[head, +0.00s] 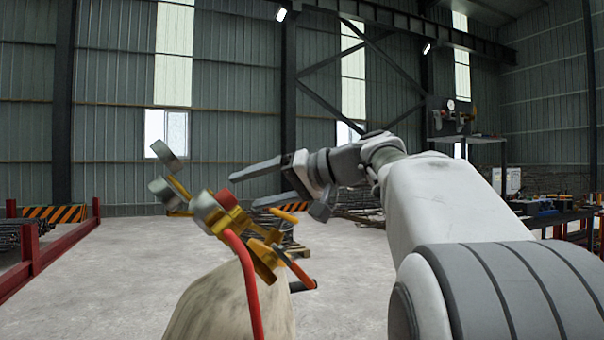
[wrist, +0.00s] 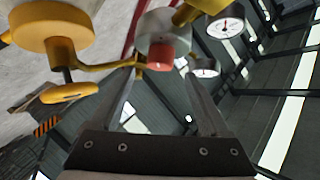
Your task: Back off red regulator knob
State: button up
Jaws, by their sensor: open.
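The brass regulator (head: 232,222) sits on top of a pale cylinder (head: 215,305), with two round gauges to its left. Its red knob (head: 226,198) faces my gripper; in the wrist view the red knob (wrist: 161,57) sticks out of a grey round body. My gripper (head: 243,190) is open and empty, reaching in from the right. In the wrist view my gripper (wrist: 160,76) has one finger on each side of the knob's line, with the knob at or just beyond the tips. I cannot tell whether either finger touches it.
A red hose (head: 250,285) hangs in front of the cylinder. An orange handle (head: 294,206) lies close below my lower finger. In the wrist view, gauges (wrist: 225,27) stand right of the knob and a yellow valve (wrist: 52,28) left. Red rails (head: 35,255) stand far left.

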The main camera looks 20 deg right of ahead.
jog(key=p+v, duration=0.2)
jog(key=v, duration=1.1)
